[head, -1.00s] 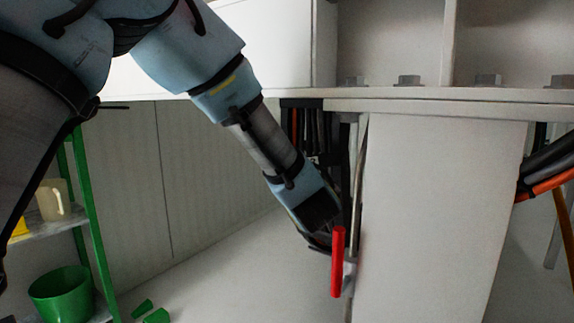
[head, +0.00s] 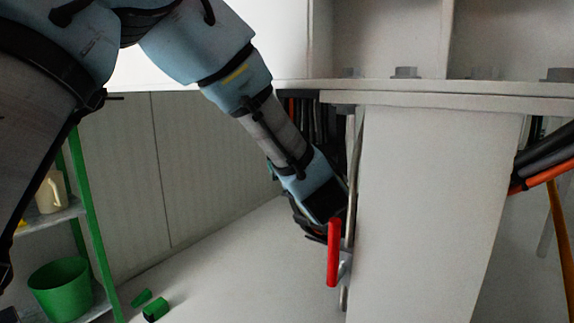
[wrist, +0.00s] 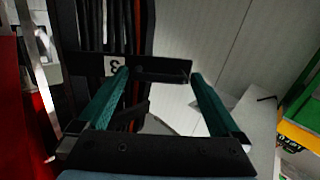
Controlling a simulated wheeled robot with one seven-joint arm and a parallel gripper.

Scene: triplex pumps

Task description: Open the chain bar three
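In the wrist view a black bar (wrist: 160,70) with a white label reading "3" (wrist: 114,66) runs across in front of dark hanging hoses. My gripper (wrist: 160,75) has two teal fingers spread wide apart, with nothing between them that I can see as held. The fingertips are close to the bar, one near the label and one by its right end; I cannot tell whether they touch it. In the head view my gripper (head: 318,228) is low beside the white pillar, its fingers mostly hidden. The bar cannot be made out there.
A red handle (head: 333,253) on a metal rod stands in front of my gripper, against the white pillar (head: 430,200). Dark hoses (head: 312,120) hang behind my arm. A green shelf (head: 88,210) with a green bin (head: 62,288) is at left. The floor between is mostly clear.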

